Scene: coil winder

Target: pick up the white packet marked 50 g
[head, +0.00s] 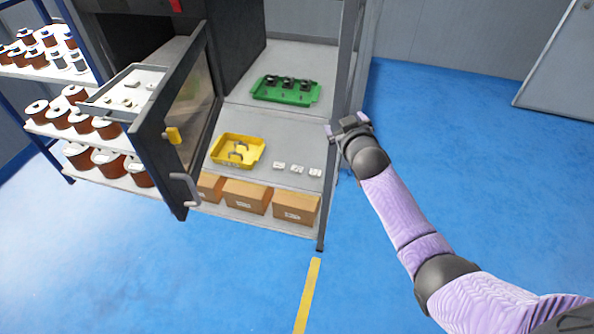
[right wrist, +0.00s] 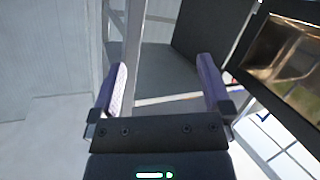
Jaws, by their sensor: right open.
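Three small white packets lie in a row on the grey shelf: a left one (head: 279,166), a middle one (head: 297,169) and a right one (head: 315,172). Their markings are too small to read, so I cannot tell which is the 50 g one. My right gripper (head: 347,123) is outside the shelf, to the right of its front post, up and right of the packets in the picture. In the right wrist view the gripper (right wrist: 162,85) is open with nothing between its fingers, and no packet shows there. My left gripper is not in view.
A yellow tray (head: 216,158) sits left of the packets and a green tray (head: 262,96) behind. Cardboard boxes (head: 246,196) stand below. An upright post (head: 327,205) stands between my right gripper and the packets. An open door (head: 172,165) is at left.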

